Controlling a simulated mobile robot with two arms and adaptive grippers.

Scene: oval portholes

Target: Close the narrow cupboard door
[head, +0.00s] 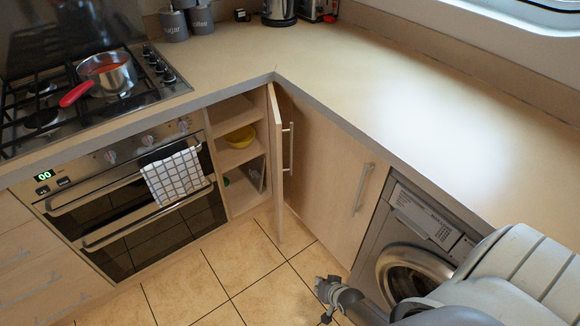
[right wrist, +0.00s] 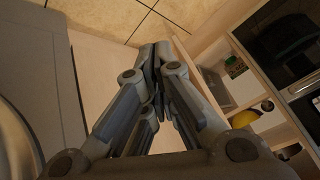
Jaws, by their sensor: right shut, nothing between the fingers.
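My right gripper (head: 325,297) is low in front of the wide cupboard, to the right of and nearer than the open door. In the right wrist view its fingers (right wrist: 157,62) are closed together and empty, with the shelves and yellow bowl (right wrist: 243,118) to the right. My left gripper is not in view.
A wide cupboard door (head: 330,175) is shut beside a washing machine (head: 410,245). The oven (head: 135,205) with a checked towel (head: 174,176) stands at left. A red-handled pan (head: 105,75) is on the hob. The tiled floor (head: 205,285) before the cupboards is clear.

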